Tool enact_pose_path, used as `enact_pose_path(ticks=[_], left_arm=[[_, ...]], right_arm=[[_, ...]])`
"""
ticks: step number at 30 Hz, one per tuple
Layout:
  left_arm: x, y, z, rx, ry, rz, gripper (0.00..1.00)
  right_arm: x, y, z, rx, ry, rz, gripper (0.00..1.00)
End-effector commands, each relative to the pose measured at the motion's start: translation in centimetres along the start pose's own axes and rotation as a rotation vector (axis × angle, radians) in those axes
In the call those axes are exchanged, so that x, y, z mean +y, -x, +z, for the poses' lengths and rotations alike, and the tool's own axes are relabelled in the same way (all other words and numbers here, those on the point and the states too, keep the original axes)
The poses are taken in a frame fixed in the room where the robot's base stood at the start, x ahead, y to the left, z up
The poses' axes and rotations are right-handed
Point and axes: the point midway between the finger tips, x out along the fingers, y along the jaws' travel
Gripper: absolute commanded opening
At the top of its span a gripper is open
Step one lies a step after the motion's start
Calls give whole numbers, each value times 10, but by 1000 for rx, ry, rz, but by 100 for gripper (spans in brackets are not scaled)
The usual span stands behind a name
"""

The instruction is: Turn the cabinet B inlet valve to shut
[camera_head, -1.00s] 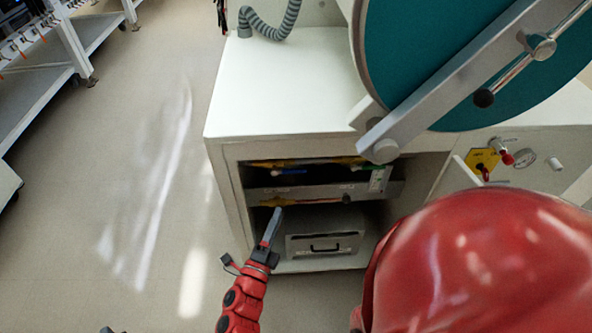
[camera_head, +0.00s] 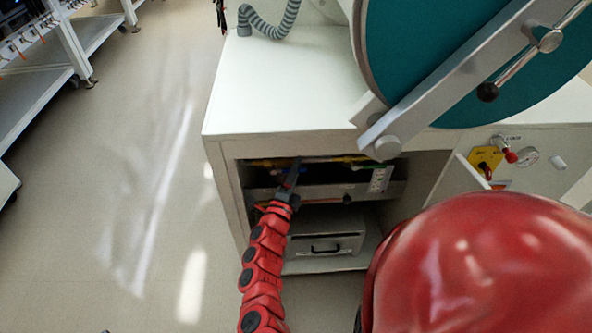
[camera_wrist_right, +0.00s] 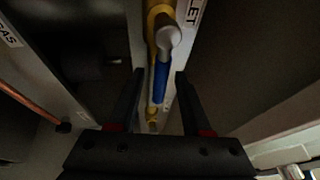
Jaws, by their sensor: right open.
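The inlet valve has a blue lever handle on a yellow pipe inside the open lower bay of the white cabinet. In the right wrist view the blue handle (camera_wrist_right: 160,82) lies along the yellow pipe (camera_wrist_right: 152,12), below a round grey pivot (camera_wrist_right: 168,38). A partly cut label ending in "LET" (camera_wrist_right: 193,10) is beside it. My right gripper (camera_head: 293,168) reaches into the bay at the pipe. In the wrist view its two fingers (camera_wrist_right: 158,88) are open, one on each side of the blue handle, with gaps visible. My left gripper is not in view.
The bay's panel (camera_head: 322,189) and a grey drawer box (camera_head: 325,245) sit below the pipe. A copper pipe (camera_wrist_right: 35,108) and a "GAS" label (camera_wrist_right: 8,33) show at left in the wrist view. A teal round door (camera_head: 430,60) stands above; a yellow-plated red valve (camera_head: 487,160) is at right.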

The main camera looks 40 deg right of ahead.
Motion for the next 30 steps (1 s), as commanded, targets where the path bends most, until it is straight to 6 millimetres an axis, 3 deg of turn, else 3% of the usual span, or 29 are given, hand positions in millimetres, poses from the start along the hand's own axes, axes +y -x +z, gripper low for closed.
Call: enact_pose_path(ticks=[5,13,30], left_arm=[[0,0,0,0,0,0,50],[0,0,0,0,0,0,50],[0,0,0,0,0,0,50]], right_arm=[[0,0,0,0,0,1,47],[0,1,0,0,0,1,0],[1,1,0,-1,0,2,0]])
